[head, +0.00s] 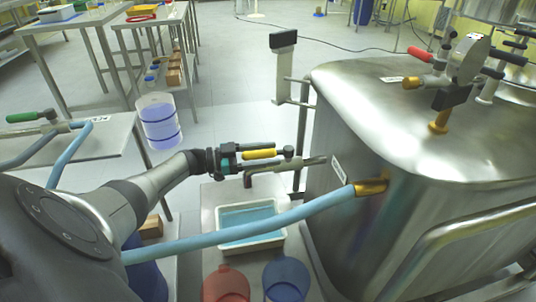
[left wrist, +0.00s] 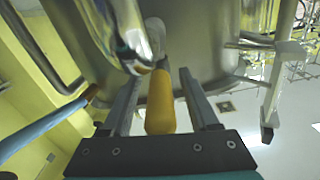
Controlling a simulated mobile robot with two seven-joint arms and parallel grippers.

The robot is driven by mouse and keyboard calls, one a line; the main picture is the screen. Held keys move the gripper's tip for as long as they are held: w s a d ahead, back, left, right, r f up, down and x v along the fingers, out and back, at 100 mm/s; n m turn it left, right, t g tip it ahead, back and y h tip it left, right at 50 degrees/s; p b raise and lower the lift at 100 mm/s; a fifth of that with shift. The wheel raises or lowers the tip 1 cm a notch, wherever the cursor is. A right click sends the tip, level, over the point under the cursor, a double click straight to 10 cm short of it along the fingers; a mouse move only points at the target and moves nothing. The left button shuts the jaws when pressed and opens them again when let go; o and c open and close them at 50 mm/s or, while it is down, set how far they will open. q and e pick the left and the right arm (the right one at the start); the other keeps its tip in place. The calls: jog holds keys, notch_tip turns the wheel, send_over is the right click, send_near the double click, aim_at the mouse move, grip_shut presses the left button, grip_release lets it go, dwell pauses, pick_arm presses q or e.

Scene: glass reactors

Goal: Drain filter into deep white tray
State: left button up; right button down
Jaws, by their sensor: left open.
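The steel filter vessel (head: 345,115) stands at right. A drain valve with a yellow handle (head: 259,154) sits on its outlet pipe (head: 312,162), and a spout bends down above the deep white tray (head: 252,241). The tray holds light blue liquid. My left gripper (head: 272,156) is open at the yellow handle. In the left wrist view the yellow handle (left wrist: 160,105) lies between my open left fingers (left wrist: 160,78), with gaps on both sides. Whether the valve passes liquid cannot be told. My right gripper is not in view.
A light blue hose (head: 270,222) runs from my arm's side to a brass fitting (head: 370,187) on the vessel, passing in front of the tray. Red (head: 226,285) and blue (head: 287,280) containers stand in front. A side table (head: 100,140) is at left.

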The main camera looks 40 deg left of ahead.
pick_arm(q)
jog(key=shift+w+d, duration=0.15)
jog(key=shift+c, duration=0.3)
grip_shut()
dwell(1.1)
